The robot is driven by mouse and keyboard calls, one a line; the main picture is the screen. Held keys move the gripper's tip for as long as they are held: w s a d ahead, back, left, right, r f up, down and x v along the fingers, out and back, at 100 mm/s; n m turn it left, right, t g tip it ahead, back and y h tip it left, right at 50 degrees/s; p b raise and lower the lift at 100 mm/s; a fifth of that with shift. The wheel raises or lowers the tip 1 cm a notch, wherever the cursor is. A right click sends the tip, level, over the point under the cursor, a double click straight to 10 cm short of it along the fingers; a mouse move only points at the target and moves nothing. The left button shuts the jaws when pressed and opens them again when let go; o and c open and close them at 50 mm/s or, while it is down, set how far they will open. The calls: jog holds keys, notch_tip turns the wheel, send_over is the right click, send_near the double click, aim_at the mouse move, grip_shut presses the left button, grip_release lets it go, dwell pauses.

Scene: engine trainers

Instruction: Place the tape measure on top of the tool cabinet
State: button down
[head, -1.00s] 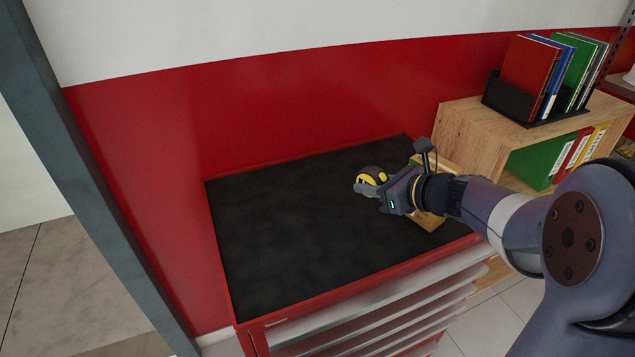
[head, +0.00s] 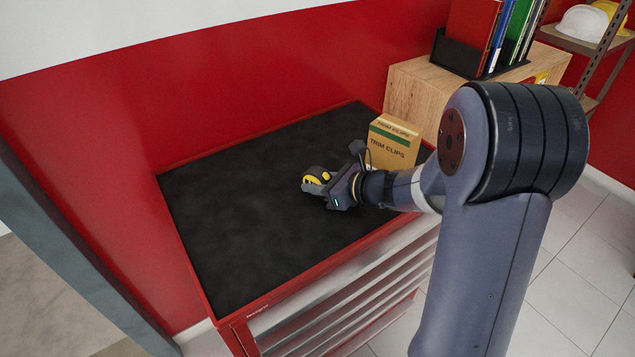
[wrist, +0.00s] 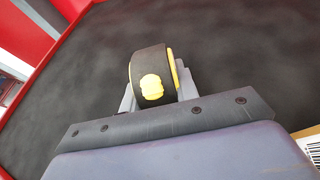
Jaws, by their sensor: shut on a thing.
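The tape measure (head: 316,175) is black and yellow. My gripper (head: 314,187) is shut on it, over the middle of the tool cabinet's top. In the wrist view the tape measure (wrist: 150,78) sits between the fingers, with the dark top behind it. The tool cabinet (head: 235,235) is red with a black top and pale drawer fronts. I cannot tell whether the tape measure touches the top or hangs just above it.
A box marked TRIM CLIPS (head: 392,145) stands on the cabinet top at the right, close behind my wrist. A wooden shelf (head: 410,88) with a file rack (head: 455,55) stands beyond it. The left and front of the top are clear.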

jog(key=shift+f, duration=0.15)
jog(key=c, duration=1.1)
grip_release()
jog(key=shift+r, duration=0.2)
jog(key=shift+s+d+r, duration=0.1)
jog(key=shift+d, duration=0.15)
jog(key=v, duration=1.1)
jog(key=shift+s+d, duration=0.15)
jog(key=shift+s, duration=0.05)
